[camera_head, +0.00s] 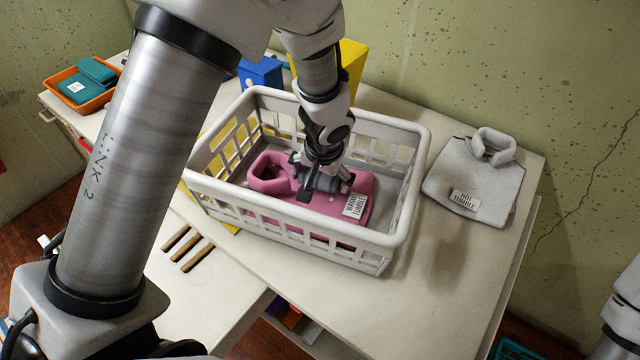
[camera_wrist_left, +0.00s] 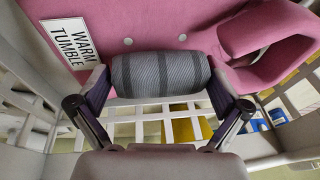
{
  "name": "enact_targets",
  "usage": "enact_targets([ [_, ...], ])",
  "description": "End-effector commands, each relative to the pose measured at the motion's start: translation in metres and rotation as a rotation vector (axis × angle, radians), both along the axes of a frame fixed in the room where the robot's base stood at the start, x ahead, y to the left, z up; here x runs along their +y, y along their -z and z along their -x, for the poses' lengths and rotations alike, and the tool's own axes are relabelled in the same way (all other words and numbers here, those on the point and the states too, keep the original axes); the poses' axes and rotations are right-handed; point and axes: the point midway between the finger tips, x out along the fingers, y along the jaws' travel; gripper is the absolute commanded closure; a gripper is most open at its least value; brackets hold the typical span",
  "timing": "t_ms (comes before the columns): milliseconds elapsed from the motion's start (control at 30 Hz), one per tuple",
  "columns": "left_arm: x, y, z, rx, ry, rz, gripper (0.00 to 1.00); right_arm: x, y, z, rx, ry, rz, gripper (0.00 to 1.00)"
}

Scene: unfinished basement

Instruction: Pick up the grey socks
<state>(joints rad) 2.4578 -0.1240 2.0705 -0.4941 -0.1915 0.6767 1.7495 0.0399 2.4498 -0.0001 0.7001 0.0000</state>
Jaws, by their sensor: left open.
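The grey socks (camera_wrist_left: 160,75) are a rolled bundle with dark stripes, seen in the left wrist view. They lie on a pink garment (camera_wrist_left: 130,22) with a "WARM TUMBLE" label, inside the white laundry basket (camera_head: 413,190). My left gripper (camera_head: 322,182) reaches down into the basket from above. In the left wrist view its fingers are open, one on each side of the socks, at or very near their ends. In the head view the gripper mostly hides the socks. My right gripper is out of view.
A grey garment (camera_head: 470,180) with a label lies right of the basket. An orange tray (camera_head: 75,102) with teal cloth stands at the far left. A blue box (camera_head: 261,73) and a yellow box (camera_head: 352,66) stand behind the basket. The tabletop (camera_head: 335,295) in front is clear.

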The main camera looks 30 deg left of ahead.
Motion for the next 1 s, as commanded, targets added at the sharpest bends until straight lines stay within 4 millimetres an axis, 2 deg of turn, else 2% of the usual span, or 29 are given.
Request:
enact_targets([
  [100,0.0,-0.002,0.0,-0.001,0.0,0.0,0.0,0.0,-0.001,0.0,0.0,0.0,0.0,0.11],
  [133,0.0,-0.002,0.0,0.0,0.0,0.0,0.04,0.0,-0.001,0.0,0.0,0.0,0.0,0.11],
  [233,0.0,-0.002,0.0,0.0,0.0,0.0,0.39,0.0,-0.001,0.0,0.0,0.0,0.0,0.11],
  [267,0.0,-0.002,0.0,0.0,0.0,0.0,0.44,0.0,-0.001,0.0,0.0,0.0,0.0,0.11],
  [567,0.0,-0.001,0.0,0.0,0.0,0.0,0.45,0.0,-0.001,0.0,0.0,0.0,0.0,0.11],
  [667,0.0,-0.009,0.0,-0.001,0.0,0.0,0.45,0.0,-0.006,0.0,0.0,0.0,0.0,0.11],
  [800,0.0,-0.038,-0.001,-0.003,-0.001,0.0,0.45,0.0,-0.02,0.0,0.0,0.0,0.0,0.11],
  [1000,0.0,-0.084,-0.001,-0.005,0.0,0.001,0.45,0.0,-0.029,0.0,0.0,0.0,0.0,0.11],
])
